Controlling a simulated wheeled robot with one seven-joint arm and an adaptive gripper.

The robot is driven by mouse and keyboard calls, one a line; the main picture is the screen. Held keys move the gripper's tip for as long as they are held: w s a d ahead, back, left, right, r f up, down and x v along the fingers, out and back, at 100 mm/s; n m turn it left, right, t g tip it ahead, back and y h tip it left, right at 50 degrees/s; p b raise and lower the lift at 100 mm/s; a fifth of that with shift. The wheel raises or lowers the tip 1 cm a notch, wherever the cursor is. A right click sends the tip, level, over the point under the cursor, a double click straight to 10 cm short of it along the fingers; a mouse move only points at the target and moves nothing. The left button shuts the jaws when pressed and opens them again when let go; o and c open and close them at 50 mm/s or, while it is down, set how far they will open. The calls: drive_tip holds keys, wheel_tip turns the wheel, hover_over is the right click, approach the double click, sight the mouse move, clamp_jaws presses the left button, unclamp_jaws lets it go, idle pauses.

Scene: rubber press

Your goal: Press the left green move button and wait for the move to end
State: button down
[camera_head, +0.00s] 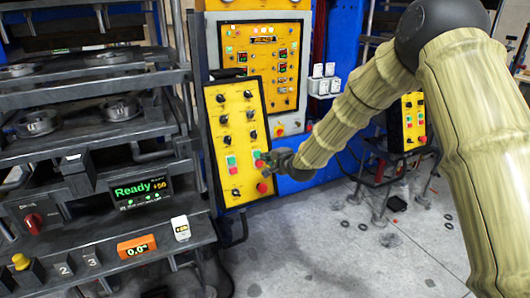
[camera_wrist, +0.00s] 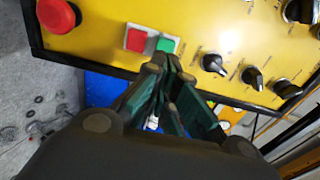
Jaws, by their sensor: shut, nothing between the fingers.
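A tilted yellow control panel (camera_head: 235,118) carries two pairs of square buttons, each with green above red. The left green button (camera_head: 231,160) is uncovered in the head view; I cannot make it out in the wrist view. My gripper (camera_head: 267,158) is shut and empty at the panel's right edge, beside the right-hand pair. In the wrist view, my shut fingertips (camera_wrist: 167,68) are just below the right-hand green button (camera_wrist: 166,45) and red button (camera_wrist: 138,40). Whether they touch the panel cannot be told. A display (camera_head: 142,191) reads "Ready" and "+50".
A red mushroom button (camera_head: 262,188) sits low on the panel, also seen in the wrist view (camera_wrist: 57,14). Several black knobs (camera_wrist: 252,77) stick out nearby. The press with metal shelves (camera_head: 95,115) stands left. Another yellow panel (camera_head: 412,121) stands right, behind my arm. Grey floor (camera_head: 330,255) is open in front.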

sight(257, 154)
drive_tip(key=p+x, duration=0.1)
drive_tip(key=x, duration=0.2)
drive_tip(key=shift+w, duration=0.2)
drive_tip(key=shift+f, duration=0.1)
